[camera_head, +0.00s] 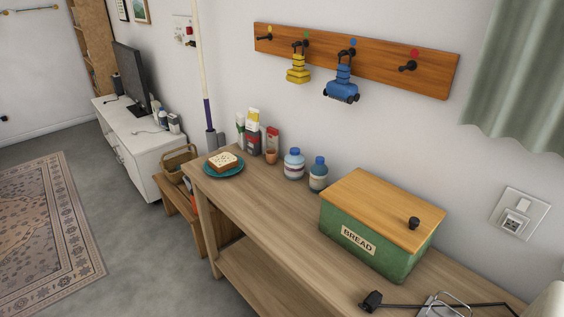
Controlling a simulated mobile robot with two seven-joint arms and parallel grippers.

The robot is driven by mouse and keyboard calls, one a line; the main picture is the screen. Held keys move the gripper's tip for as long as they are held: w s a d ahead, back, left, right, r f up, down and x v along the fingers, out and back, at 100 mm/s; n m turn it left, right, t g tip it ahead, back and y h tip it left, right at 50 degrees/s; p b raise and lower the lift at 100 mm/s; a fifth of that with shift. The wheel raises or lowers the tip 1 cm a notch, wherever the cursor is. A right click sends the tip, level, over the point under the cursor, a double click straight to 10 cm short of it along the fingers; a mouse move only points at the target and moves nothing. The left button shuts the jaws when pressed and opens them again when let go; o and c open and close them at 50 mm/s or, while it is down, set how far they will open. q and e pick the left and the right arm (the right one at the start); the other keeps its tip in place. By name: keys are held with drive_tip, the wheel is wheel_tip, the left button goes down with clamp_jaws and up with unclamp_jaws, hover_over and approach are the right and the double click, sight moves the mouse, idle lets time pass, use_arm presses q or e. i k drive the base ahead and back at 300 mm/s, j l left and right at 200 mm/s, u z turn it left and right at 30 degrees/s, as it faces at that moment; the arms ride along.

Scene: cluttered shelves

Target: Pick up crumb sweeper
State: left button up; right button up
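A blue device with a dark roller-like base (342,90) hangs from a black hook on the wooden wall rack, under a blue dot. Its shape fits a small crumb sweeper. A smaller yellow stepped object (298,70) hangs to its left under a green dot; what it is I cannot tell for sure. Both hang clear above the wooden table.
The wooden table (285,215) holds a green bread box (365,238), two blue-capped bottles (294,165), a plate with bread (223,163), and several condiments. A black plug with cable (371,301) lies at front right. The table's middle front is clear.

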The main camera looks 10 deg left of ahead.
sight(340, 89)
drive_tip(key=j+z, duration=0.1)
drive_tip(key=z, duration=0.3)
drive_tip(key=i+j+z, duration=0.1)
drive_tip(key=z, duration=0.3)
drive_tip(key=j+z, duration=0.15)
drive_tip(key=z, duration=0.2)
drive_tip(key=j+z, duration=0.15)
drive_tip(key=z, duration=0.25)
drive_tip(key=j+z, duration=0.2)
drive_tip(key=j, duration=0.15)
drive_tip(key=k+j+z, duration=0.2)
drive_tip(key=j, duration=0.15)
drive_tip(key=j+z, duration=0.2)
drive_tip(key=j, duration=0.15)
drive_tip(key=k, duration=0.05)
